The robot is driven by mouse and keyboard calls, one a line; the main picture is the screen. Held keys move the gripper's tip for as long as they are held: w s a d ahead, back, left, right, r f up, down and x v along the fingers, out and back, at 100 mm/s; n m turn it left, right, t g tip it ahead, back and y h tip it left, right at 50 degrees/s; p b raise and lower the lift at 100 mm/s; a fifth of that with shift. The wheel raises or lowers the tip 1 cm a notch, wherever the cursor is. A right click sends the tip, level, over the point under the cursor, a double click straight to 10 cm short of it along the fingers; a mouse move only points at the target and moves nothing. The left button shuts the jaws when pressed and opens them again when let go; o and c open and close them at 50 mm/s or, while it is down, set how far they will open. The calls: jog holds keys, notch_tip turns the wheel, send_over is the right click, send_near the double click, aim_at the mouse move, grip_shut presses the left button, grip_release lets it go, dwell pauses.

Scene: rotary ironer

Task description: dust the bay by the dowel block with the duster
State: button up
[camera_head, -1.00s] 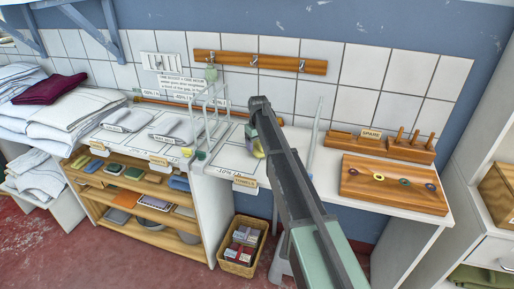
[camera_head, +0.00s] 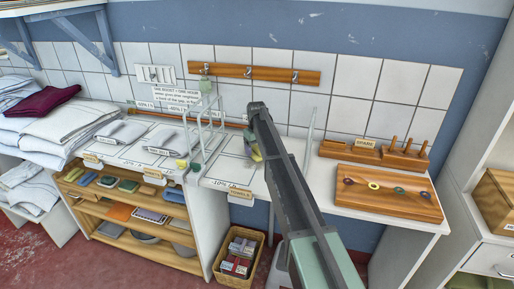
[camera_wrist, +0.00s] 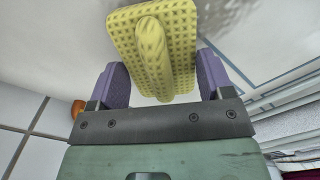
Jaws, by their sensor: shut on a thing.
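The duster is a yellow, dimpled pad with a raised grip; in the wrist view the duster (camera_wrist: 183,50) lies beyond my purple fingers. Whether the pad touches the counter is hard to tell. The dowel block (camera_head: 405,157), wooden with upright pegs, stands at the back right of the counter, beside a "SPARE" label.
A wooden board (camera_head: 388,192) with several rings lies in front of the dowel block. A clear upright divider (camera_head: 308,140) stands just right of my gripper. A wicker basket (camera_head: 238,257) sits on the floor below.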

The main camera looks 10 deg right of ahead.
jog(key=shift+s+a, duration=0.75)
jog(key=shift+s, duration=0.6)
jog(key=shift+s+a, duration=0.7)
jog(key=shift+s, duration=0.65)
jog(key=shift+s+a, duration=0.75)
jog(key=shift+s, duration=0.6)
jog(key=shift+s+a+r+p, duration=0.1)
jog(key=shift+s+r+p, duration=0.05)
jog(key=shift+r+p, duration=0.2)
notch_tip(320, 180, up, 7)
jog(key=p, duration=0.6)
jog(key=shift+p, duration=0.4)
